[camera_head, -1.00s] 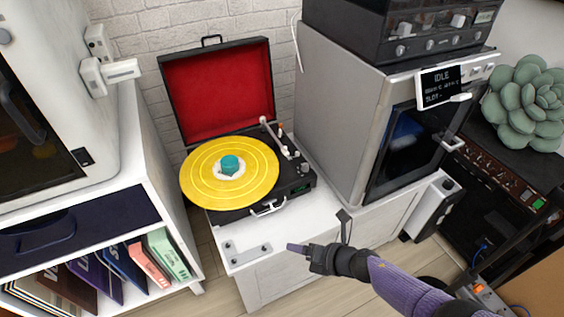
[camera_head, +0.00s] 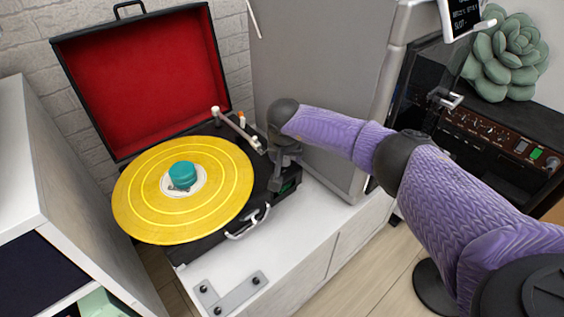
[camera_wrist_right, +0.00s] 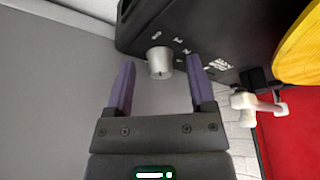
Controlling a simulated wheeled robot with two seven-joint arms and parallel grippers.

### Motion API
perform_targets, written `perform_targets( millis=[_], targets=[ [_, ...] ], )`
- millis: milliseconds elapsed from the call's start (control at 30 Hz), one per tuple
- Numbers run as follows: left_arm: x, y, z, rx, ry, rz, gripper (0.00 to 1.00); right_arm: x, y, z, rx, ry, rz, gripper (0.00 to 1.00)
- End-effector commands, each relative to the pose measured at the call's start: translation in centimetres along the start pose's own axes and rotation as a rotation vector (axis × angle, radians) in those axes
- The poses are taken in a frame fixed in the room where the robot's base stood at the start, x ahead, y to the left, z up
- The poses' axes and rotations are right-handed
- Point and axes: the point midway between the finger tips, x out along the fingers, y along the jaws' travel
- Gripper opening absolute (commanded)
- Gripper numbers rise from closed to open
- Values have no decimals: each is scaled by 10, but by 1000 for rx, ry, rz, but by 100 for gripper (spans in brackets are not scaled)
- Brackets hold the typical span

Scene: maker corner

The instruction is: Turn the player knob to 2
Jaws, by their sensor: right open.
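The record player (camera_head: 258,222) is an open black suitcase type with a red-lined lid, a yellow record (camera_head: 225,212) and a tonearm (camera_head: 238,130). My right gripper (camera_head: 279,180) is over the right end of its deck, pointing down. In the right wrist view, a silver knob (camera_wrist_right: 160,62) stands on the black deck, between the tips of my open right gripper (camera_wrist_right: 161,70), with a gap on each side. In the head view my gripper hides the knob. My left gripper is not in view.
The player stands on a white cabinet (camera_head: 325,232) with a flat grey bracket (camera_head: 232,294) near its front. A tall grey machine (camera_head: 310,65) is close behind my right forearm. A green succulent (camera_head: 505,60) is at the right.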

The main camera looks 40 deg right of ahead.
Motion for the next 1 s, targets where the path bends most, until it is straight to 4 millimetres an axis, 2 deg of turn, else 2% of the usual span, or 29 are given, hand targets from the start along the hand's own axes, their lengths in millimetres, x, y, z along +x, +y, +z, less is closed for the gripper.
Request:
perform_targets(
  millis=[233,500,567,1000],
  targets=[
    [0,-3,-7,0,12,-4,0,-1,0,-1,1,1,-2,68],
    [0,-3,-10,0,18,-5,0,-1,0,-1,2,0,-2,11],
    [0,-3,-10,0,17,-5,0,0,0,0,2,0,-2,0],
    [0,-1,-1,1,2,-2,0,0,-1,0,56,0,20,0]
  ],
)
